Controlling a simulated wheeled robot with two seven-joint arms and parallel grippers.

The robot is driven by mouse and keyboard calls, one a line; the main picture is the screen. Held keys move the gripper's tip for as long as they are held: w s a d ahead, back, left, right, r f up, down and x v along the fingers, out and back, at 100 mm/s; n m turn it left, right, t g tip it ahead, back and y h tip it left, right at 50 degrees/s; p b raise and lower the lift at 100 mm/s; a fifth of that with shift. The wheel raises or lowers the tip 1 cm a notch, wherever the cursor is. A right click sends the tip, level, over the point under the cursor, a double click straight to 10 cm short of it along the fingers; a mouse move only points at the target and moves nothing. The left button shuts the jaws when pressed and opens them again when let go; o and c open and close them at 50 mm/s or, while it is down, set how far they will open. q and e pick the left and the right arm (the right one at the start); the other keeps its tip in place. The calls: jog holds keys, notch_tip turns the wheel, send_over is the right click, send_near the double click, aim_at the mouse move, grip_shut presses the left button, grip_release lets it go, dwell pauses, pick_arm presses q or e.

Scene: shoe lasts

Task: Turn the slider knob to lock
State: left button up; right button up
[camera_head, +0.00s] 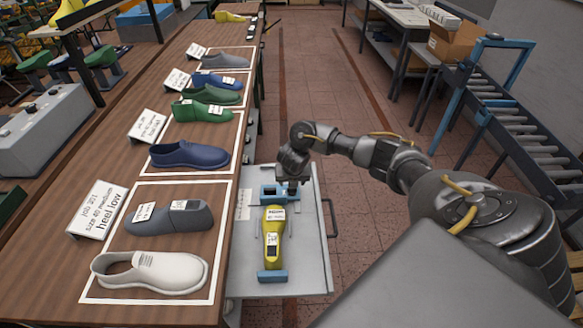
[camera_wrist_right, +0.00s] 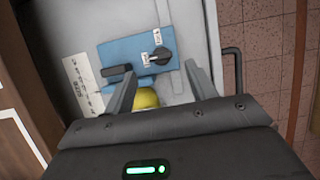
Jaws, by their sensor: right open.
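The black slider knob (camera_wrist_right: 161,56) sits on a blue block (camera_wrist_right: 137,54) in the right wrist view, with small white labels beside it that are too small to read. A black bar handle (camera_wrist_right: 116,71) lies to its left on the same block. The blue block also shows in the head view (camera_head: 270,191), at the far end of a yellow shoe last (camera_head: 273,240). My right gripper (camera_wrist_right: 160,70) is open and empty, its fingers apart on either side below the knob. In the head view it hangs over the block (camera_head: 291,184) and hides the knob. My left gripper is not in view.
The grey tray (camera_head: 305,270) holds a second blue block (camera_head: 272,276) at the last's near end and has a dark handle (camera_head: 331,217) on its right. The wooden table (camera_head: 60,260) at left bears several shoes and cards. A roller conveyor (camera_head: 510,115) stands at right.

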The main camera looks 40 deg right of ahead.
aim_at(292, 193)
jog(key=x, duration=0.4)
jog(key=shift+d+f, duration=0.1)
jog(key=shift+f, duration=0.1)
jog(key=shift+w+f, duration=0.15)
jog(key=shift+f, duration=0.15)
jog(key=shift+w+d+f, duration=0.1)
jog(key=shift+d+f, duration=0.05)
jog(key=shift+f, duration=0.15)
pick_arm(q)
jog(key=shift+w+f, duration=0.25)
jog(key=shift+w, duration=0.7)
pick_arm(e)
jog(key=c, duration=1)
